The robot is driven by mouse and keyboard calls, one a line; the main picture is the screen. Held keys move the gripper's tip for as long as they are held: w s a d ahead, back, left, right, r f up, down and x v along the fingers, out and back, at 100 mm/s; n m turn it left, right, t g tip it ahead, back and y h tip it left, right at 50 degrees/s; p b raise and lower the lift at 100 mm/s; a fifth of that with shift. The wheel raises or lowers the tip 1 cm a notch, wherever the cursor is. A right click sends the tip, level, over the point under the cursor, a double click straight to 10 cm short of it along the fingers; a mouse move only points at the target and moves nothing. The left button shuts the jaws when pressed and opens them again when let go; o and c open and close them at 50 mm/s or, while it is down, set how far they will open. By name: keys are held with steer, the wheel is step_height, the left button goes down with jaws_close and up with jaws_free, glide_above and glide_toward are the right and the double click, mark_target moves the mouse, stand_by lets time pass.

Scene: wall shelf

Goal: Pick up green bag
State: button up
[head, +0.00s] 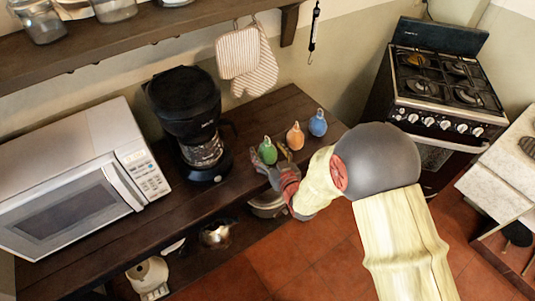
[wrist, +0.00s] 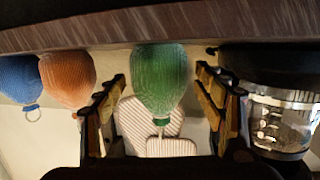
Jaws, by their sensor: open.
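The green bag (head: 267,151) stands on the dark wooden counter (head: 245,125), at the left end of a row of three small bags. My gripper (head: 273,168) is right at its near side, partly overlapping it in the head view. In the wrist view, which shows the scene upside down, the green bag (wrist: 159,78) appears between the two open fingers of my gripper (wrist: 161,85). A gap shows on each side of the bag, and neither finger visibly touches it. How deep the bag sits between the fingers is hard to tell.
An orange bag (head: 295,136) and a blue bag (head: 318,123) stand to its right. A black coffee maker (head: 186,110) stands to its left, with a white microwave (head: 75,190) beyond. Oven mitts (head: 255,60) hang on the wall. The counter's right end is mostly clear.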

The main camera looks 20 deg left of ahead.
mark_target(269, 145)
steer(key=shift+c, duration=1.4)
steer(key=shift+w, duration=0.1)
steer(key=c, duration=1.1)
steer(key=shift+r, duration=0.15)
steer(key=shift+r+p, duration=0.3)
steer(key=shift+r, duration=0.25)
step_height(269, 145, up, 3)
steer(key=shift+f+p, duration=0.2)
steer(key=shift+p, duration=0.35)
steer(key=s+d+r+p, duration=0.3)
steer(key=s+d+r, duration=0.4)
steer(key=d, duration=0.5)
step_height(269, 145, up, 2)
steer(key=shift+r+p, duration=0.15)
steer(key=shift+p, duration=0.2)
